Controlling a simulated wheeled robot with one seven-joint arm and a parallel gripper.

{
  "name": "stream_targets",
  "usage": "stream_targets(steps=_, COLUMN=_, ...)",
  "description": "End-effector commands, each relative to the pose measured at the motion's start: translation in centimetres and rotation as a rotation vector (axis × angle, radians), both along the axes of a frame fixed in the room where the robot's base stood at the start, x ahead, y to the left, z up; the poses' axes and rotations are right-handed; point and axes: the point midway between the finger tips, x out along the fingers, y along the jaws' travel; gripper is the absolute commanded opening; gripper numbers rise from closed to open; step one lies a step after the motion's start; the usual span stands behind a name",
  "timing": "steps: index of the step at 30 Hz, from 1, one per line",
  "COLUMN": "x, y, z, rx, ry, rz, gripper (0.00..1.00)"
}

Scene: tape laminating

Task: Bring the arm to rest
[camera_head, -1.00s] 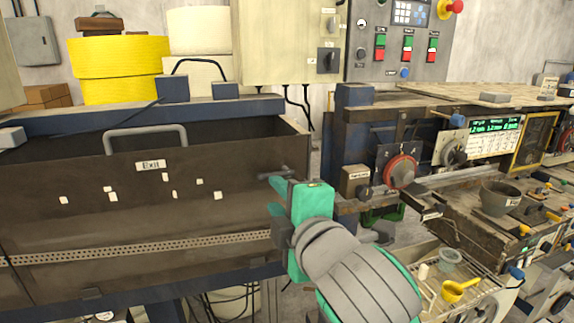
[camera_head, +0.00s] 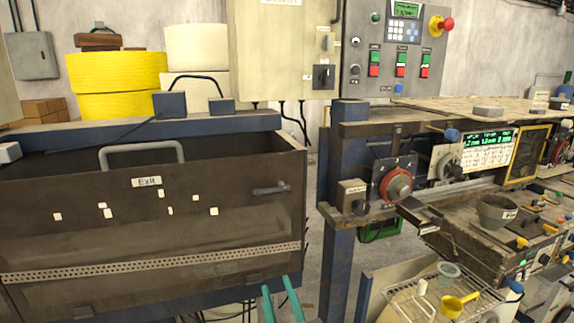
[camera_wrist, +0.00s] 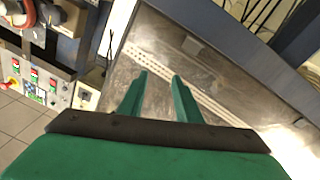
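My gripper (camera_head: 281,300) shows at the bottom edge of the head view, with only its two green fingers in sight. In the wrist view my gripper (camera_wrist: 158,92) has its two fingers apart with nothing between them. Most of my arm is out of the head view.
A workbench with a grey bowl (camera_head: 495,211) and small tools stands at the right. A wire rack with a yellow scoop (camera_head: 458,304) is at the lower right. A control panel (camera_head: 397,50) is on the back wall. Yellow drums (camera_head: 115,85) stand behind the metal panel.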

Motion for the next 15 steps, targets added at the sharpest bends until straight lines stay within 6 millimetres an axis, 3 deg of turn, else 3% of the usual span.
stream_targets(steps=1, x=-0.5, y=0.1, z=-1.8, rx=0.037, ry=0.021, rz=-0.012, gripper=0.31)
stream_targets(steps=8, x=-3.3, y=-0.3, z=-8.5, rx=0.186, ry=0.084, rz=-0.086, gripper=0.31)
stream_targets(steps=15, x=-7.8, y=-0.5, z=-15.0, rx=0.295, ry=0.150, rz=-0.164, gripper=0.31)
